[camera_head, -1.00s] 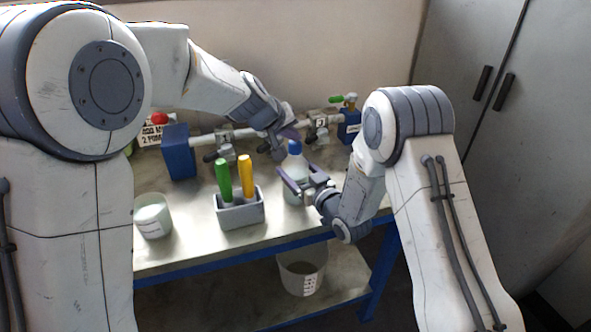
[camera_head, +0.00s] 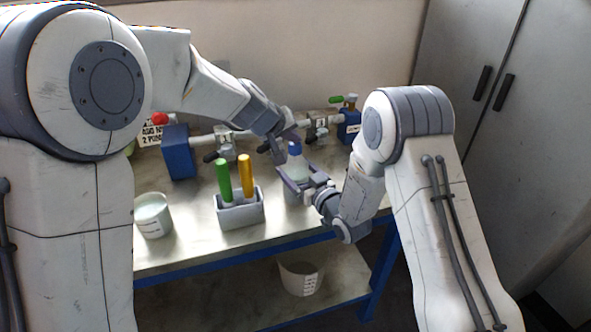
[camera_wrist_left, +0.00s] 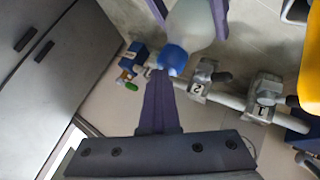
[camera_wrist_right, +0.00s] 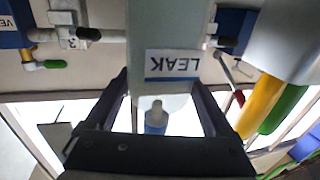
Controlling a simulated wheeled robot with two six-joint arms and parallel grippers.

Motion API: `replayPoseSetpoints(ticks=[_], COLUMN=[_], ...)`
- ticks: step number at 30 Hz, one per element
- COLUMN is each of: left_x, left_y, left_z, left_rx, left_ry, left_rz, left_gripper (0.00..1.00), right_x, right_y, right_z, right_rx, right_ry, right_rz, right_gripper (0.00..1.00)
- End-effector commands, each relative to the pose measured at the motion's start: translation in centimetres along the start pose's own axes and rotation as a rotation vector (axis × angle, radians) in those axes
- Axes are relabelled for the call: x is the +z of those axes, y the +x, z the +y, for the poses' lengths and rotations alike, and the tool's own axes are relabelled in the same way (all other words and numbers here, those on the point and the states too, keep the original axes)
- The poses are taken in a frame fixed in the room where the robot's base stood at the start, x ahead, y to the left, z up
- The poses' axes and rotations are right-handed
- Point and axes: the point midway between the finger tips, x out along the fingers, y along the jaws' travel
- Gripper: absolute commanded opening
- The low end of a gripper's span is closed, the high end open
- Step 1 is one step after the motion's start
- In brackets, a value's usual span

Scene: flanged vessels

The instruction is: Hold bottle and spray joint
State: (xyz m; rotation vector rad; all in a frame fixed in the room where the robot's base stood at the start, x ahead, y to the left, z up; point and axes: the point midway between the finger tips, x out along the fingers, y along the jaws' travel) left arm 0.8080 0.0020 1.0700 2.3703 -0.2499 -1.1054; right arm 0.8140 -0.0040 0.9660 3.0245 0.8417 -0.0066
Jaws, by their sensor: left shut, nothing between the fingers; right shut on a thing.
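A clear bottle (camera_head: 297,170) with a blue cap stands upright at the table's right part. In the right wrist view its pale body (camera_wrist_right: 167,75) bears a "LEAK" label between the fingers. My right gripper (camera_head: 292,177) is shut around the bottle body. A pipe with flanged joints runs behind; joints marked 2 (camera_wrist_left: 199,88) and 1 (camera_wrist_left: 264,112) show there. My left gripper hides part of the pipe in the head view.
A grey holder (camera_head: 239,212) with green and yellow-handled tools stands in front of the pipe. A white cup (camera_head: 152,214) is at left. Blue blocks (camera_head: 178,155) carry the pipe's ends. A bucket (camera_head: 300,278) is on the lower shelf. The table's front between cup and holder is clear.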

Motion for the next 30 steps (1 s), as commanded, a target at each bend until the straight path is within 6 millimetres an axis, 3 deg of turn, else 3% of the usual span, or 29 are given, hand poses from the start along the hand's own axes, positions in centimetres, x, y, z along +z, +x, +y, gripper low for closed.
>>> replayPoseSetpoints(ticks=[1,4,22,30], left_x=[2.2,2.2,-0.9,-1.5], left_y=[1.2,1.2,-2.5,-3.1], left_z=[-1.7,-1.7,1.3,1.8], left_rx=[-0.029,-0.029,-0.024,-0.024], left_ry=[-0.005,-0.005,-0.006,-0.008], left_rz=[-0.055,-0.055,-0.05,-0.044], left_gripper=[0.0,0.0,0.0,0.0], right_x=[-0.4,-0.4,-0.4,-0.3], right_y=[0.1,0.1,0.1,0.1], right_z=[-0.3,-0.3,0.0,0.0], right_rx=[-0.01,-0.01,-0.002,-0.001], right_ry=[-0.003,-0.003,0.0,0.0], right_rz=[0.016,0.016,0.014,0.011], right_gripper=[0.0,0.0,0.0,0.0])
